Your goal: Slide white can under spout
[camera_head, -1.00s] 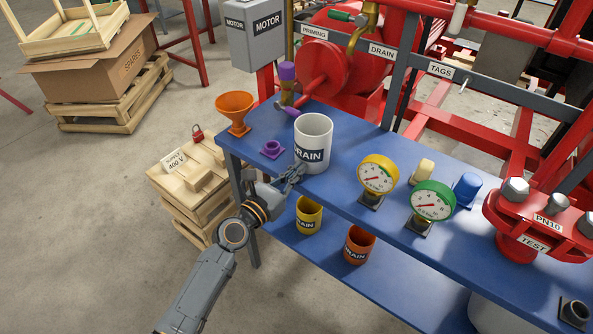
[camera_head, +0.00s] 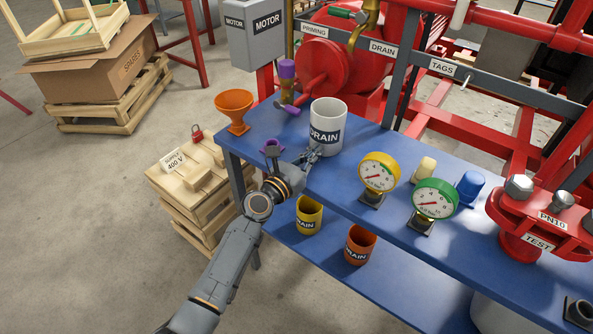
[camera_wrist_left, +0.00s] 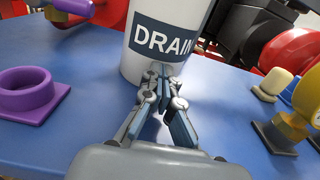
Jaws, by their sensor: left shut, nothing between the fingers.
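The white can (camera_head: 326,127) with a DRAIN label stands upright on the blue bench (camera_head: 337,183), near its back edge; it also fills the top of the left wrist view (camera_wrist_left: 165,45). My left gripper (camera_head: 313,155) is shut and empty, with its fingertips at the can's near side, low on the wall. In the left wrist view the fingertips (camera_wrist_left: 163,75) touch or nearly touch the can below its label. The brass spout (camera_head: 358,36) hangs at the back, above and to the right of the can. My right gripper is not in view.
A purple flanged ring (camera_wrist_left: 28,94) lies left of the gripper. An orange funnel (camera_head: 234,110) stands at the bench's left end. Yellow (camera_head: 379,172) and green (camera_head: 434,199) gauges stand right of the can. Yellow and orange cans sit on the lower shelf.

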